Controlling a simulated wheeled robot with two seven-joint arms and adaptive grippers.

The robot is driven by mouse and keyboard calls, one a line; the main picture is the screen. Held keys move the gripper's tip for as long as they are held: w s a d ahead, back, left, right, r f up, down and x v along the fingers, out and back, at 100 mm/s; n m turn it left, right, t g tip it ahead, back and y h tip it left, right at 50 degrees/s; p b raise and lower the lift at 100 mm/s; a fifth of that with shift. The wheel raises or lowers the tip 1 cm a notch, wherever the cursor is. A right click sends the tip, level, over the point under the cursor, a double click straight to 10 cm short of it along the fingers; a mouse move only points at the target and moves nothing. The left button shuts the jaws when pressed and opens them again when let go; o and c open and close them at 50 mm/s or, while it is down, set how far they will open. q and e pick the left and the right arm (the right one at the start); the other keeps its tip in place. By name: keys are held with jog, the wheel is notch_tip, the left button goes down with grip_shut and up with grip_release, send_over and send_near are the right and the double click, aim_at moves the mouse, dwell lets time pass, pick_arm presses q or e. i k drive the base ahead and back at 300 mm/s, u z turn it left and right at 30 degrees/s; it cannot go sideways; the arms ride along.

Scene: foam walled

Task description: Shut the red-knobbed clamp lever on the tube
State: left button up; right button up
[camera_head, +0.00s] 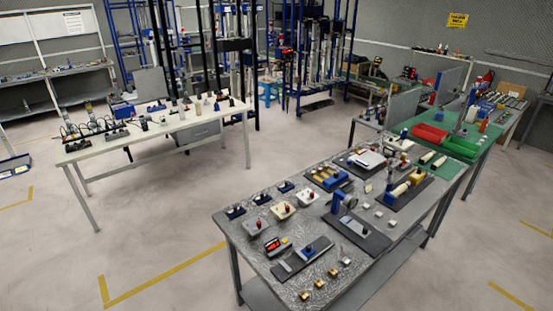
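Neither of my grippers is in view. The red-knobbed clamp lever and its tube are too small to make out for certain from here. The grey-topped bench (232,231) in front holds several fixtures. At its far right is a pale cylinder (400,189) on a blue and yellow fixture on a dark plate; whether it is the tube, I cannot tell. Whether any lever is open or shut cannot be seen.
Light boxes with red knobs (283,210) stand at the bench's left. Small brass blocks (305,295) lie at its front. A green-topped bench with a red bin (430,134) adjoins behind. A white table (150,140) stands left. Open floor (165,225) lies between.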

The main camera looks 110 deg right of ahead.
aim_at(386, 162)
jog(key=z, duration=2.35)
jog(key=i, duration=3.65)
jog(key=z, duration=1.45)
jog(key=i, duration=0.7)
jog(key=z, duration=1.45)
jog(key=i, duration=0.2)
jog(key=z, duration=1.15)
